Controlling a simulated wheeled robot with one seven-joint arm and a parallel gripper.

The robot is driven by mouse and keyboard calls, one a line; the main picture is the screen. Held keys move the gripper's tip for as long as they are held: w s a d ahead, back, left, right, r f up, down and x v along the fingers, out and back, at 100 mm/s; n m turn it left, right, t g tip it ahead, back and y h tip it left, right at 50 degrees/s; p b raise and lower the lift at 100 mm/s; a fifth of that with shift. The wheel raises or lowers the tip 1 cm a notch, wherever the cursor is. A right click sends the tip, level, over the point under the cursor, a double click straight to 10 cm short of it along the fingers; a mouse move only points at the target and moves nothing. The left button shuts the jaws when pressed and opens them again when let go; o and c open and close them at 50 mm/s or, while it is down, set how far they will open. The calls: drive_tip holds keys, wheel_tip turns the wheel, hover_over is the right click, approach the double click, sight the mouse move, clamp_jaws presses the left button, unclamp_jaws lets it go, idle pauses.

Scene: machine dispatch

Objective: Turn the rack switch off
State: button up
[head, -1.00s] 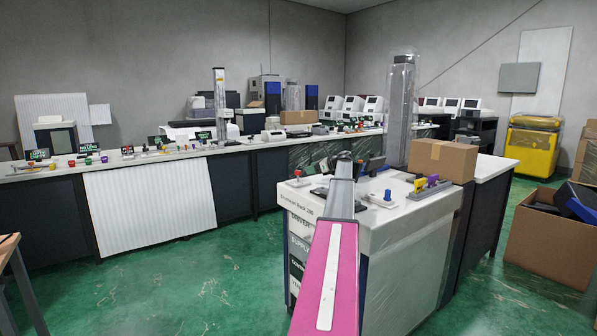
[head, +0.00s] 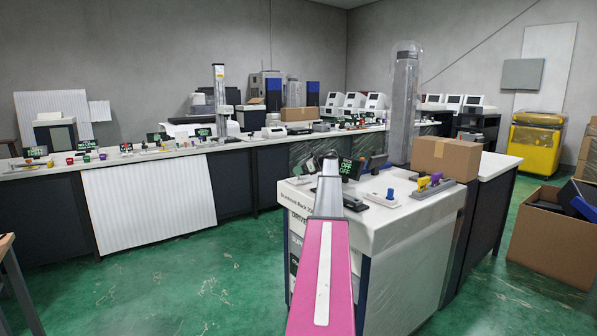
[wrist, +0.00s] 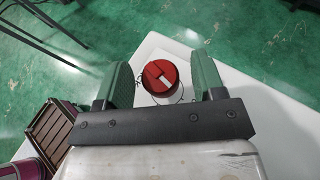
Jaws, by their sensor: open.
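The rack switch is a red round knob with a raised grip bar and a pale mark (wrist: 160,76), seen from above in the wrist view on a white top. My gripper (wrist: 163,82) is open, with one green finger on each side of the knob. A gap shows between each finger and the knob. In the head view my pink and grey arm reaches over the left end of the white rack counter (head: 400,222), and the knob is hidden there. A small dark display with green text reading OFF (head: 346,168) stands just right of my wrist.
A blue knob (head: 390,195) and a row of coloured switches (head: 430,184) sit further right on the counter. A cardboard box (head: 446,158) and a tall wrapped column (head: 402,105) stand behind. A dark ribbed crate (wrist: 52,132) shows lower left in the wrist view.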

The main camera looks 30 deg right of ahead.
drive_tip(key=shift+w+a+f, duration=0.15)
drive_tip(key=shift+w+a, duration=0.05)
drive_tip(key=c, duration=0.9)
drive_tip(key=shift+w+d+n+g+y, duration=0.1)
drive_tip(key=shift+w+n+g+y, duration=0.05)
drive_tip(key=shift+n+g+y, duration=0.95)
drive_tip(key=shift+n+g, duration=0.3)
drive_tip(key=shift+n, duration=0.1)
drive_tip(key=o, duration=0.9)
drive_tip(key=shift+s, duration=0.2)
